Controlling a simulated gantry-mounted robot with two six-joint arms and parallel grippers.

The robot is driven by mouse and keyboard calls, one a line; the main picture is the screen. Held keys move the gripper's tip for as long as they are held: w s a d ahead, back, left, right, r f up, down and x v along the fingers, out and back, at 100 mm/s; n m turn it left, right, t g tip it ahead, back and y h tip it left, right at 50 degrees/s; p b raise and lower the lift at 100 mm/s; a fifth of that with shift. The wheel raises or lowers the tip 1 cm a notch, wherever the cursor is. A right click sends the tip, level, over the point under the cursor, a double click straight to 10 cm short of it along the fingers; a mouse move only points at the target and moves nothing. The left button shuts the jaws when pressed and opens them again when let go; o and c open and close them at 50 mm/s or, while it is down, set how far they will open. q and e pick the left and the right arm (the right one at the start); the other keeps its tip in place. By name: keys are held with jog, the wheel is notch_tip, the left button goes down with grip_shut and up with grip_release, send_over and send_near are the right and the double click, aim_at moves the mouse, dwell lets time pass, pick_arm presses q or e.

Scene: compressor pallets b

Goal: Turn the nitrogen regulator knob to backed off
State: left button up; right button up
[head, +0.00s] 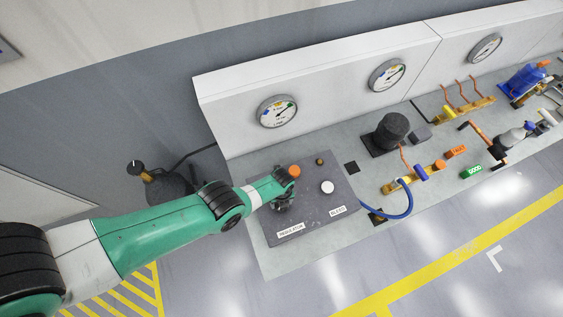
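A dark grey panel (318,217) lies on the bench with two white labels, REGULATOR (291,230) and BLEED (338,211). My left gripper (283,201) points down over the panel above the REGULATOR label. It covers that spot, so I cannot see the regulator knob clearly or tell whether the fingers touch or grip it. A white round button (327,187) is above the BLEED label. An orange round part (294,171) shows just beyond the gripper, and a small brass fitting (320,161) is near the panel's back edge. My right gripper is not in view.
Gauges, one at the left (278,111), are on the white back wall. A black compressor (391,131), blue hose (401,211), orange tag (456,151) and green tag (472,171) are to the right. A dark cylinder with a brass valve (147,176) stands left of the bench.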

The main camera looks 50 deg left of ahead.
pick_arm(q)
jog(key=n, duration=0.5)
jog(key=shift+n, duration=0.3)
jog(key=n, duration=0.5)
jog(key=shift+s, duration=0.1)
jog(key=n, duration=0.5)
jog(key=shift+n, duration=0.4)
jog(key=n, duration=1.1)
jog(key=shift+d+n, duration=0.1)
jog(key=shift+n, duration=0.3)
jog(key=n, duration=1)
jog(key=shift+n, duration=0.4)
jog(key=n, duration=0.5)
jog(key=shift+n, duration=0.4)
